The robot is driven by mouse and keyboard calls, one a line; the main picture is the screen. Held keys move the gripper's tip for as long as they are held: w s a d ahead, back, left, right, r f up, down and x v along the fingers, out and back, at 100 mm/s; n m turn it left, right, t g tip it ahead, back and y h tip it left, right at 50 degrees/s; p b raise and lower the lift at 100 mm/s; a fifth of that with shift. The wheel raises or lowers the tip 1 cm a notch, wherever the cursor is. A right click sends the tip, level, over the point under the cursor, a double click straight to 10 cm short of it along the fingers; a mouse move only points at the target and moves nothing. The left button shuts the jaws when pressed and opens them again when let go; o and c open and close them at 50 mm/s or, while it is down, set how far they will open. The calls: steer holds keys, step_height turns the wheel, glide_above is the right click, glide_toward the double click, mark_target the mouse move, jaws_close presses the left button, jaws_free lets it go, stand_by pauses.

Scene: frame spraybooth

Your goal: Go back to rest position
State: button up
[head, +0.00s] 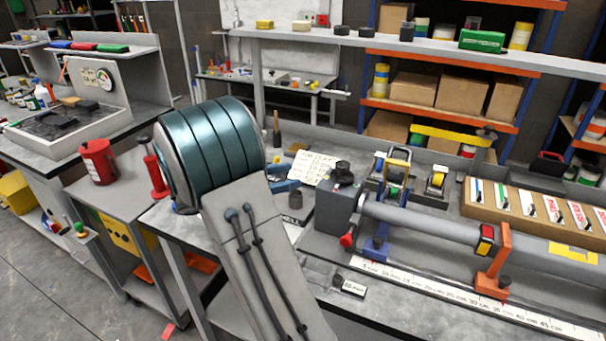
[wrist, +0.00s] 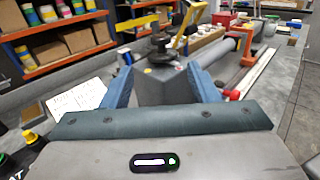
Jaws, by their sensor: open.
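My gripper (wrist: 160,75) shows in the wrist view with its two blue fingers spread apart and nothing held between them. Beyond the fingers is a grey block (wrist: 165,86) with a black knob on top. In the head view, this grey block (head: 335,208) stands on the workbench at the left end of a long grey tube (head: 425,222). My arm rises in the middle of the head view and mostly hides my gripper there.
A cardboard tray (head: 530,228) of cards sits behind the tube. A written card (head: 314,168) lies behind the block. A red can (head: 98,162) stands on the left cart.

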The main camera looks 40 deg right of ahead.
steer(key=shift+w+a, duration=0.1)
steer(key=shift+a, duration=0.2)
stand_by(0.4)
steer(key=s+a+f+m+t+y, duration=0.1)
steer(key=s+a+f+m+y, duration=0.1)
steer(key=s+a+m+y, duration=0.3)
steer(key=s+a+f+m+t+y, duration=0.1)
steer(key=s+a+f+m+y, duration=0.1)
steer(key=s+y, duration=0.4)
steer(key=s+a+m+t+y, duration=0.3)
steer(key=a, duration=0.3)
steer(key=s+a+m+t+y, duration=0.3)
steer(key=a+m, duration=0.1)
steer(key=a, duration=0.3)
steer(key=shift+f+m+t, duration=0.3)
